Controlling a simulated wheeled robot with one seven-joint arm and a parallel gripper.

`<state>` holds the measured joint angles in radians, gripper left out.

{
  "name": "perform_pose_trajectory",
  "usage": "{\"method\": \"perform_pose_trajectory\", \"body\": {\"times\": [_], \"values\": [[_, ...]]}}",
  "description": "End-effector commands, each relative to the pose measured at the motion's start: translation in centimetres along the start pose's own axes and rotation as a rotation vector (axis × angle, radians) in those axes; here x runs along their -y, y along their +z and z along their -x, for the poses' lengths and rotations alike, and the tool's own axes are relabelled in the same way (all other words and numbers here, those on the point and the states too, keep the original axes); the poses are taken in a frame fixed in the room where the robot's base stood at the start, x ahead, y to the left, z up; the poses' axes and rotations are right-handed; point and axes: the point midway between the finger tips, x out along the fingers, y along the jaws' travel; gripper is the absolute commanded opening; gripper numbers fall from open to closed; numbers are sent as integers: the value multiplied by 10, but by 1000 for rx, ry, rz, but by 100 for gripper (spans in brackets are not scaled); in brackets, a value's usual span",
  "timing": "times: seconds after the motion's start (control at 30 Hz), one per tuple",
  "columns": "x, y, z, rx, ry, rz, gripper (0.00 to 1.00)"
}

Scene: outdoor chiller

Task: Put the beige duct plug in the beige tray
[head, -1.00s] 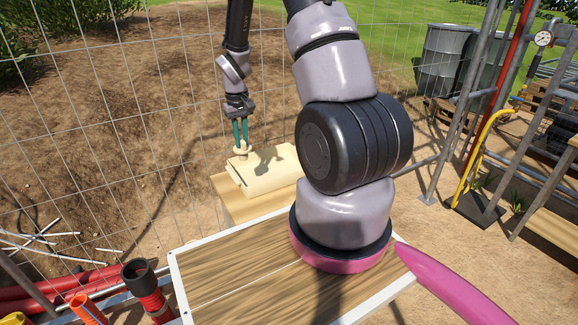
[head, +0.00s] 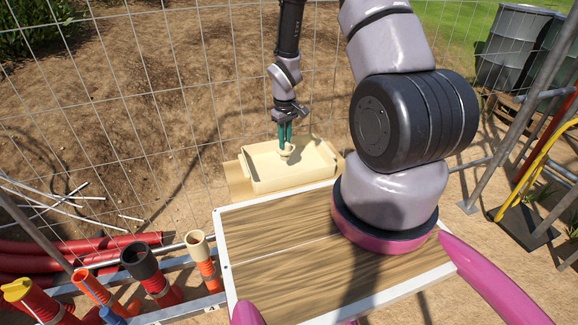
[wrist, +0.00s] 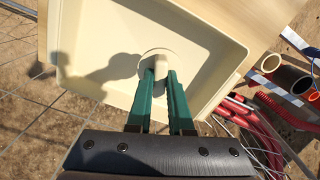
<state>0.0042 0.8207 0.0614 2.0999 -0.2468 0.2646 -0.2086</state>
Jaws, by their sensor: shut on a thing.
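The beige duct plug (head: 288,151) is held between the green fingers of my gripper (head: 286,143). In the wrist view the plug (wrist: 150,64) shows as a pale round disc with a grip between the fingertips (wrist: 160,76); the fingers cover part of it. The beige tray (head: 262,186) stands behind my wooden-topped base in the head view. The plug is over the inside of the tray, low above or at its floor; I cannot tell whether it touches. The tray's rim also shows in the wrist view (wrist: 205,22).
The tray rests on a wooden surface (head: 238,184). Wire fencing (head: 200,110) runs behind it. At the lower left stand a beige-topped pipe (head: 198,245), a black-topped pipe (head: 140,262), an orange pipe (head: 92,288) and a yellow-capped one (head: 25,295). Red ducts (head: 90,250) lie behind them.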

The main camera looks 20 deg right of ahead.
Motion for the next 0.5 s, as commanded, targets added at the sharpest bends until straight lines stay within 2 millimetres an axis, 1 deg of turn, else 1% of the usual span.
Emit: {"method": "perform_pose_trajectory", "body": {"times": [0.03, 0.1, 0.17, 0.2, 0.3, 0.4, 0.5], "values": [[8, -5, 0, -2, -3, 123, 0], [20, -13, 2, -4, -5, 313, 0], [29, -19, 4, -5, -6, 473, 0], [34, -23, 7, -6, -6, 575, 0], [47, -33, 18, -7, -3, 811, 0], [55, -40, 28, -4, 1, 996, 0], [61, -45, 36, -2, 4, 1123, 0]]}}
